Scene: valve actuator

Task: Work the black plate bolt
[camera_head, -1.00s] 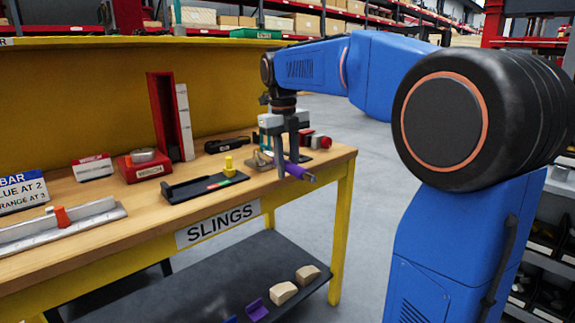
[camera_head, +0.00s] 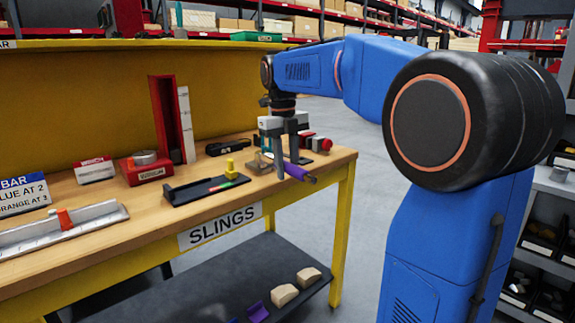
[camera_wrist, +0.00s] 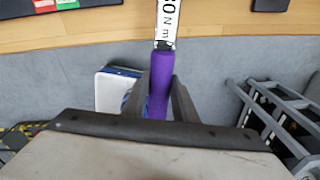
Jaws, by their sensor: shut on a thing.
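The black plate (camera_head: 190,194) lies flat on the bench with an upright yellow knob (camera_head: 229,166) and small green and red marks. A corner of the plate with green and red marks shows at the top left of the wrist view (camera_wrist: 22,9). My gripper (camera_head: 288,168) is to the right of the plate, shut on a purple handle (camera_head: 296,171) by the bench's right end. In the wrist view the fingers (camera_wrist: 160,100) stand on both sides of the purple handle (camera_wrist: 161,70), which joins a white strip (camera_wrist: 166,22) with partly visible "N m" lettering.
The purple handle sticks out past the bench front edge (camera_head: 150,235). Behind the gripper stands a red and grey item (camera_head: 318,143). A red box (camera_head: 146,172), an upright red channel (camera_head: 165,115) and a rail with an orange slider (camera_head: 64,218) are to the left. The aisle floor is clear.

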